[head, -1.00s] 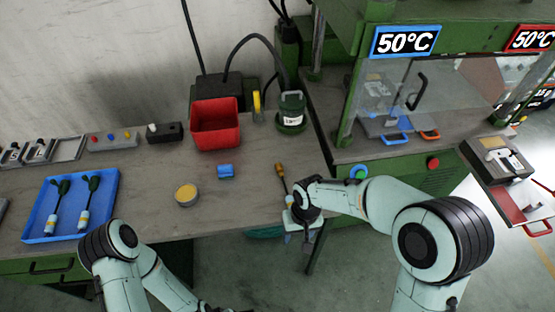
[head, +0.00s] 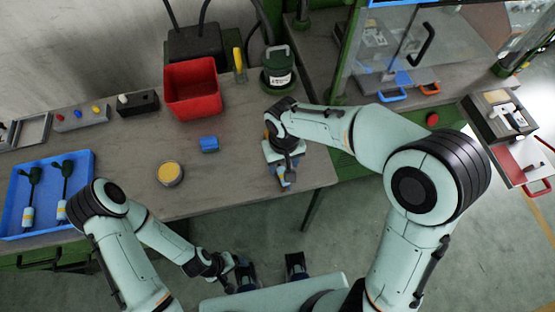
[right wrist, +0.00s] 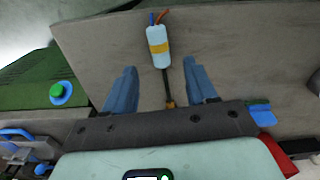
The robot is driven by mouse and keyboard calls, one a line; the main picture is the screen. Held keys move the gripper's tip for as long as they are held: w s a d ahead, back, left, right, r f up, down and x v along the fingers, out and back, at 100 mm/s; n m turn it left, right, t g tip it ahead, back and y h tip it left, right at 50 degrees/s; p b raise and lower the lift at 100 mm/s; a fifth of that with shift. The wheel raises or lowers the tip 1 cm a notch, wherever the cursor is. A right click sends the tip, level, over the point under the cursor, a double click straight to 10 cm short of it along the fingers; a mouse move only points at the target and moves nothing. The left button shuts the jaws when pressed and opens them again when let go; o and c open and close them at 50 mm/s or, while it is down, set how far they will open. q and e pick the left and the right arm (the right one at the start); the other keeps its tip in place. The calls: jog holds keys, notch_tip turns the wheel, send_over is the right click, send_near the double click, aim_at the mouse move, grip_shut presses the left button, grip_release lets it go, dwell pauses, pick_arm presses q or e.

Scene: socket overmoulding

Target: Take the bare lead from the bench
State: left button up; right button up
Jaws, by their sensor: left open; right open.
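The bare lead (right wrist: 158,46) lies on the bench (right wrist: 235,55), seen in the right wrist view. My right gripper (right wrist: 159,68) is open, with one finger on each side of the lead and a gap on both sides. In the head view my right gripper (head: 284,172) is over the bench's front right part and hides most of the lead. My left gripper (head: 243,275) is open and empty in front of the bench.
A blue block (head: 209,144), a yellow-topped round tin (head: 170,174) and a red bin (head: 193,90) stand left of my right gripper. A green pot (head: 278,72) stands behind it. A blue tray (head: 48,212) holds two green-ended leads. The green press stands at right.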

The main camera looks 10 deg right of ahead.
aim_at(282, 170)
jog(key=f, duration=0.5)
jog(key=shift+w+f, duration=0.15)
jog(key=shift+w, duration=0.25)
grip_shut()
